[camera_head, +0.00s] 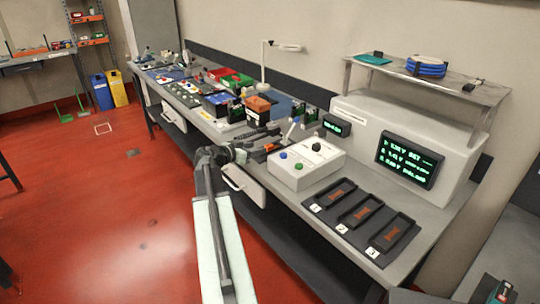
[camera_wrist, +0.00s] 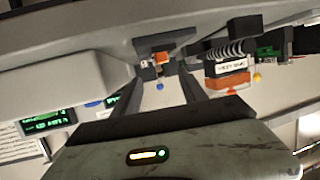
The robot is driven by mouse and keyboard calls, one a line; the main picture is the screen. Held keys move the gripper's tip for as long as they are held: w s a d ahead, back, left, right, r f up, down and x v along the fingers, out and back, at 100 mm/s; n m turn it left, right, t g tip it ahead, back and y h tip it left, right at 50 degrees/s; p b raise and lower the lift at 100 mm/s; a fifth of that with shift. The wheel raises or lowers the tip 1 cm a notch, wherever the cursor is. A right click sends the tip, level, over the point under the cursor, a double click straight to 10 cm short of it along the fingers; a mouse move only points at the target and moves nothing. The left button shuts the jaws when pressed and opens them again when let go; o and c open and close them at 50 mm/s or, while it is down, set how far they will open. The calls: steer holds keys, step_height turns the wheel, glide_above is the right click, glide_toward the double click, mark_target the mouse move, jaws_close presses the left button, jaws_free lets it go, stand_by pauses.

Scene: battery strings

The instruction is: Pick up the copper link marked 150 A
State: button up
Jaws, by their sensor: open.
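My gripper (camera_head: 264,146) is out over the front edge of the bench, left of the white control box. In the wrist view my gripper (camera_wrist: 166,85) shows two dark fingers apart with nothing clasped. A small orange or copper-coloured piece (camera_wrist: 159,61) on a dark holder appears beyond the fingertips; an orange piece (camera_head: 272,147) also shows beside the gripper in the head view. I cannot read any 150 A mark, so I cannot tell whether this is the copper link. Part of it is hidden by the fingers.
A white control box (camera_head: 305,164) with coloured buttons stands right of the gripper. Numbered black trays (camera_head: 345,219) with reddish-brown insides lie farther right. A tester with a green-text screen (camera_head: 408,160) stands behind them. An orange-topped block (camera_head: 257,105) and other parts crowd the left. The red floor is open.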

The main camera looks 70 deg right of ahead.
mark_target(268, 145)
steer(key=b+x, duration=0.1)
steer(key=x, duration=0.4)
steer(key=b+x, duration=0.1)
steer(key=x, duration=0.1)
steer(key=shift+w+d+f+b, duration=0.15)
steer(key=shift+d+f+b, duration=0.15)
steer(key=shift+d, duration=0.05)
steer(key=shift+r, duration=0.1)
jaws_close()
